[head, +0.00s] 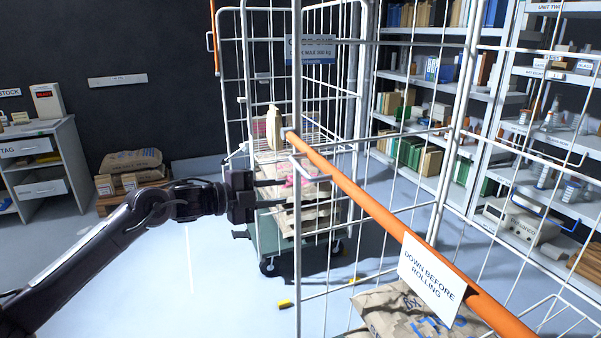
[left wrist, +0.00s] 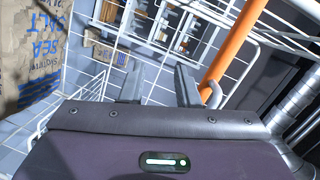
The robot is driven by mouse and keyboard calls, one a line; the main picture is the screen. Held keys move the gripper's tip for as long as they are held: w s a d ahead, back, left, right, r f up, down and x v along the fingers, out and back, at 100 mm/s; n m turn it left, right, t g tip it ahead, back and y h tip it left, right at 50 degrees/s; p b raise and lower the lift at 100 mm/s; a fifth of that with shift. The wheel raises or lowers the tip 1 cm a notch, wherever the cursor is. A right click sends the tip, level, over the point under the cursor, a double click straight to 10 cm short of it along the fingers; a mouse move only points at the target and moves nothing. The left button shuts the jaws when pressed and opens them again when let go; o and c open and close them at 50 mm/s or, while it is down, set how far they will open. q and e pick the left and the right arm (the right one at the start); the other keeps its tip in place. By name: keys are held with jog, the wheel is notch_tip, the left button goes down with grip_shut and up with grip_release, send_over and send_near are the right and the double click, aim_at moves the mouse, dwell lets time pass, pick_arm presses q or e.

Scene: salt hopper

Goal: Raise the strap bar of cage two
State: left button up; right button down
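The orange strap bar (head: 375,215) crosses the near white wire cage (head: 298,240), sloping from its left post down to the lower right. A white sign on it (head: 432,278) reads "DOWN BEFORE ROLLING". I take this to be cage two's bar; no cage number shows on it. My left gripper (head: 275,193) is by the cage's left post, below the bar's upper end. In the left wrist view its two fingers (left wrist: 158,88) are apart with nothing clearly between them, and the bar (left wrist: 232,50) passes just right of them. I cannot tell whether they touch. My right gripper is out of view.
A second cage with a "CAGE ONE" sign (head: 310,48) stands behind, with an upright orange bar (head: 215,35). A loaded trolley (head: 275,240) is beyond the gripper. Sacks (head: 400,312) lie in the near cage. Shelves (head: 415,75) stand at right; floor at left is mostly clear.

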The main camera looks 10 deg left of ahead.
aim_at(297, 168)
pick_arm(q)
jog(key=s+r+m+g, duration=0.2)
jog(key=s+r+m, duration=0.3)
jog(key=s+r, duration=0.3)
jog(key=shift+h, duration=0.3)
jog(key=w+d, duration=0.1)
jog(key=d, duration=0.1)
jog(key=w+d+p, duration=0.1)
jog(key=w, duration=0.1)
jog(key=w+d, duration=0.1)
jog(key=d, duration=0.1)
jog(key=shift+w+d+r, duration=0.15)
jog(key=shift+w+d, duration=0.15)
jog(key=shift+d, duration=0.05)
jog(key=shift+w+d+f, duration=0.2)
jog(key=shift+w+d, duration=0.2)
jog(key=shift+d, duration=0.1)
grip_shut()
